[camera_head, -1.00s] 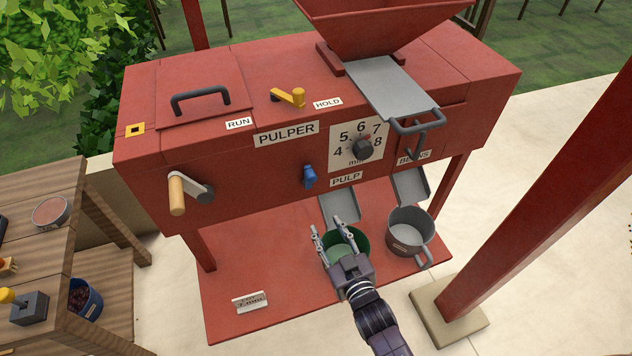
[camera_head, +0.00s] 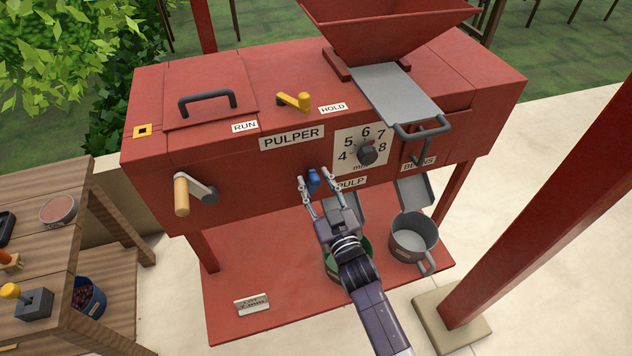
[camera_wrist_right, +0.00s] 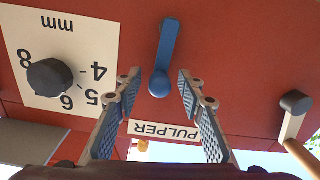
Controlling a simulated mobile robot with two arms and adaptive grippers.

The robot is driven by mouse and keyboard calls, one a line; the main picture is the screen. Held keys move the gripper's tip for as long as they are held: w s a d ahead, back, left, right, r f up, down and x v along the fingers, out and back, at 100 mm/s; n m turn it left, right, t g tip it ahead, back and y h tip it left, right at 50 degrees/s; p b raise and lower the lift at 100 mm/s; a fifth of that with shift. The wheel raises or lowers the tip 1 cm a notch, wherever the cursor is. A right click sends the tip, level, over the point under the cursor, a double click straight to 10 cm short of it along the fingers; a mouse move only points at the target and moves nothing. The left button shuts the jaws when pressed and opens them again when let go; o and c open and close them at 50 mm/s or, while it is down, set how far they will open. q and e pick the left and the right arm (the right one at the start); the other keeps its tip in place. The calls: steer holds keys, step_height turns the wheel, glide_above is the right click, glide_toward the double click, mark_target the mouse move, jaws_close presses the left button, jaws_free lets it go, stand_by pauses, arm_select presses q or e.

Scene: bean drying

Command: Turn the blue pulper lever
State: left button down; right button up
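The blue pulper lever (camera_head: 314,181) is on the front of the red pulper (camera_head: 240,165), below the PULPER label. In the right wrist view the blue lever (camera_wrist_right: 163,58) runs up and down the picture, its rounded knob near the fingers. My right gripper (camera_head: 318,184) is open, with its fingertips on either side of the lever. In the wrist view the open fingers (camera_wrist_right: 157,92) flank the knob with a gap on both sides. My left gripper is not in view.
A numbered dial (camera_head: 368,154) is right of the lever, and a crank (camera_head: 190,194) is at left. A grey pot (camera_head: 412,240) and a green container, partly hidden by my arm, stand below. A yellow handle (camera_head: 294,101) is on top.

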steer(key=shift+c, duration=0.2)
jaws_close()
